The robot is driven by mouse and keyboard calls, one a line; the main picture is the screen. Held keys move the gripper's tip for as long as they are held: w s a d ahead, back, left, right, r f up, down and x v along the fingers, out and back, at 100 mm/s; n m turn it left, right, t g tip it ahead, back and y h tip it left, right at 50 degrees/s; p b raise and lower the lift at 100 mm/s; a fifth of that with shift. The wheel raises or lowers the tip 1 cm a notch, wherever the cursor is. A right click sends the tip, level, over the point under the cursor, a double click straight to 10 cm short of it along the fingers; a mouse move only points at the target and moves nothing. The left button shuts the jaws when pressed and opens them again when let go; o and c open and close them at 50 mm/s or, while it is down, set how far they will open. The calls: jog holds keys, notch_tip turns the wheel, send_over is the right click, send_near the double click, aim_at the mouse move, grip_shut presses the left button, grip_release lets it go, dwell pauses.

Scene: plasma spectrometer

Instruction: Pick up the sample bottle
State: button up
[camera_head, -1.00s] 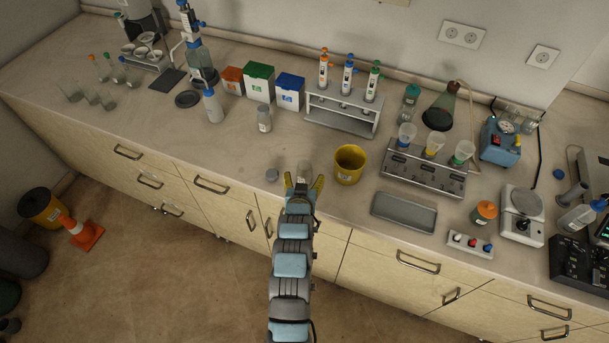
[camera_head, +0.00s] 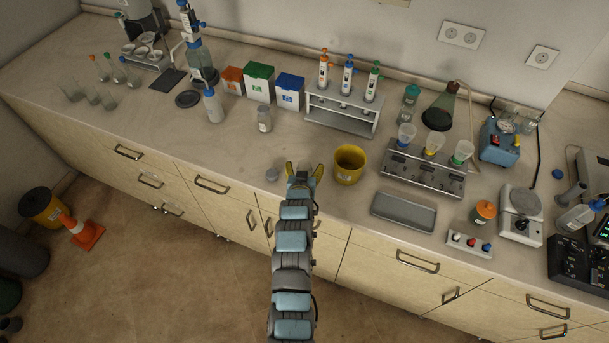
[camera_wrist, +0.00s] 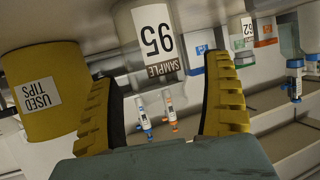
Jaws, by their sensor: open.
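The sample bottle, a clear bottle with a white label reading "95 SAMPLE", shows in the wrist view (camera_wrist: 153,40), where the picture is upside down. It stands between and beyond my two yellow-padded fingers, with space visible at both sides. In the head view my gripper (camera_head: 304,172) is at the front part of the bench, left of a yellow container. It is open, with nothing clasped. It also shows in the wrist view (camera_wrist: 165,100). In the head view the bottle is mostly hidden by my gripper.
The yellow "USED TIPS" container (camera_head: 349,165) stands close to the right of my gripper; it also shows in the wrist view (camera_wrist: 42,88). Another labelled bottle (camera_head: 264,119) stands further back. A grey tray (camera_head: 403,212) lies to the right.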

aim_at(304, 162)
jog(key=shift+f, duration=0.1)
jog(key=c, duration=1.3)
jog(key=shift+r, duration=0.65)
notch_tip(304, 162, up, 2)
jog(key=shift+r, duration=0.1)
jog(key=r+v, duration=0.1)
jog(key=v, duration=0.7)
jog(key=w+a+r+b+v, duration=0.1)
jog(key=r+v, duration=0.1)
jog(key=v, duration=0.6)
jog(key=shift+a+r, duration=0.2)
jog(key=shift+r, duration=0.15)
